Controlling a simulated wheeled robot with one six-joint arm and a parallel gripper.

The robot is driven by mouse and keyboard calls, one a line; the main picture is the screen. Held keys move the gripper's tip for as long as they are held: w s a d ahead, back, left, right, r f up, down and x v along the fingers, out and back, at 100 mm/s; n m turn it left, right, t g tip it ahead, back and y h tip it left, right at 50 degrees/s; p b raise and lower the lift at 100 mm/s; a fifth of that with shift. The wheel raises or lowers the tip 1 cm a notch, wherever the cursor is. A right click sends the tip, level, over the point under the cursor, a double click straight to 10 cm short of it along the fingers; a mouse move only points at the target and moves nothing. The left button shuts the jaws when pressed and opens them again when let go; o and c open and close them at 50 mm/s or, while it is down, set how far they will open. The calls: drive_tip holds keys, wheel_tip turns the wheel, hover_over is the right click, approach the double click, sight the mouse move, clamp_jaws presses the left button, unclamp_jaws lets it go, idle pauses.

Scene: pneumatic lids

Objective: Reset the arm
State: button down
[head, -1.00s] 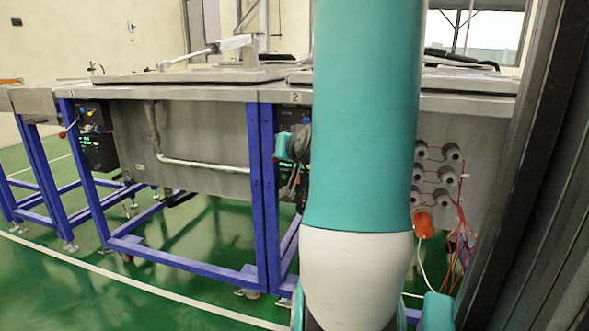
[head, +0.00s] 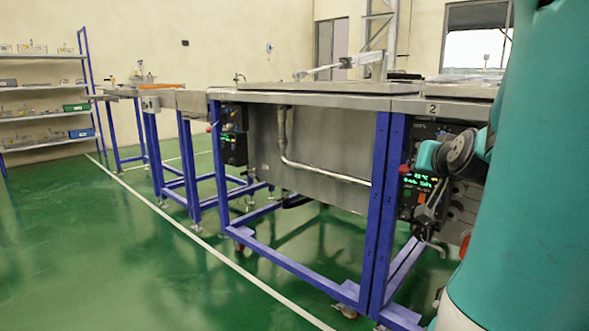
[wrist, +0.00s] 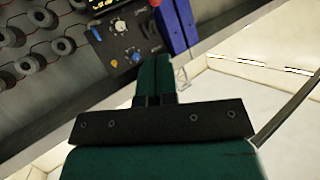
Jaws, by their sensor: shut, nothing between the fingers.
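My teal arm (head: 530,170) fills the right side of the head view and hides what stands behind it. In the wrist view my gripper (wrist: 154,62) has its two dark teal fingers together, with nothing held. No contact with the panel can be made out. In the head view a control panel with a green lit display (head: 418,182) is on the bench front, beside my wrist parts.
A steel bench (head: 310,103) on blue legs runs from the centre to the right, with flat lids on top. A shelf rack (head: 40,115) stands at the far left. The green floor (head: 110,260) in front of the bench is open. Grey round fittings (wrist: 62,47) line the panel's left in the wrist view.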

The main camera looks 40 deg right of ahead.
drive_tip(key=w+a+f+n+y, duration=0.2)
drive_tip(key=w+a+n+y, duration=0.15)
drive_tip(key=a, duration=0.55)
drive_tip(key=w+a+f+n+g+y, duration=0.1)
drive_tip(key=w+a+f+n+y, duration=0.15)
drive_tip(key=a+y, duration=0.45)
drive_tip(key=w+a+f+n+y, duration=0.2)
drive_tip(key=w+a+n, duration=0.2)
drive_tip(key=a, duration=0.6)
drive_tip(key=s+a+f+n+g+y, duration=0.15)
drive_tip(key=s+a+n+g, duration=0.25)
drive_tip(key=s+a, duration=0.4)
drive_tip(key=s+a+f+n+g, duration=0.2)
drive_tip(key=s+a+n+g, duration=0.3)
drive_tip(key=a, duration=0.5)
wheel_tip(320, 180, up, 36)
drive_tip(key=p, duration=3.5)
drive_tip(key=shift+s+a+p, duration=0.25)
drive_tip(key=shift+p, duration=0.1)
